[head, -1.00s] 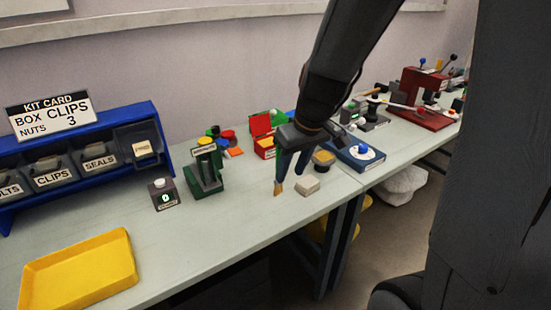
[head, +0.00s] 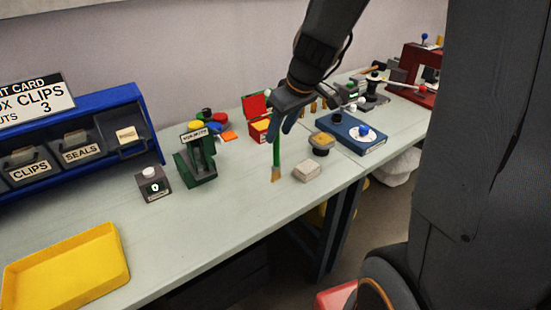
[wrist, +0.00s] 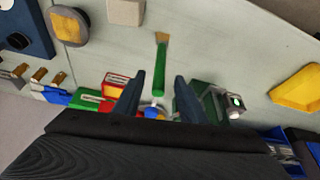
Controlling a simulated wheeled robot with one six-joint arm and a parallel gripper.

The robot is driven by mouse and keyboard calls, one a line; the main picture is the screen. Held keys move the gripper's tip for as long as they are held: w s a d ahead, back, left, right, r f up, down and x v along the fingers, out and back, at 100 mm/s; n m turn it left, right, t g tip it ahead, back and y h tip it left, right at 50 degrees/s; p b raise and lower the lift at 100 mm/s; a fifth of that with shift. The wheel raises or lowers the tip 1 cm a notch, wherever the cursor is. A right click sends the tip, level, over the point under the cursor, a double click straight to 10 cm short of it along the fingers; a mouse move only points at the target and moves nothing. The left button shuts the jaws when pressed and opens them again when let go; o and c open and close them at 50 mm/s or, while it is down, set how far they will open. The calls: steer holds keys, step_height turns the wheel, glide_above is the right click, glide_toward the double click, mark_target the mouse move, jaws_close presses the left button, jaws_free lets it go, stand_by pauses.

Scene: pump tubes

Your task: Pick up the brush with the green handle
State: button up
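The brush with the green handle (head: 277,151) appears to lie on the pale bench, its tan bristles toward the front edge and its handle running back under my gripper. In the wrist view the green handle (wrist: 159,72) runs between my two fingers, with visible gaps on both sides. My gripper (head: 284,122) is open and empty, above the handle's rear part. It also shows in the wrist view (wrist: 160,84). The far end of the handle is hidden or hard to make out behind the gripper.
A pale block (head: 307,170) and a round yellow-topped pot (head: 321,142) stand right of the brush. A red box (head: 259,130) is behind it. A green press (head: 197,165) is at left, beside a dark counter box (head: 152,185). The bench near the yellow tray (head: 122,262) is mostly clear.

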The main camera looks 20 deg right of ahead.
mark_target(273, 149)
steer(key=shift+b+x, duration=0.4)
steer(key=shift+x, duration=0.45)
steer(key=shift+p+x, duration=0.45)
steer(key=shift+x, duration=3.3)
steer(key=shift+s+d, duration=0.1)
steer(key=shift+d, duration=0.05)
jaws_close()
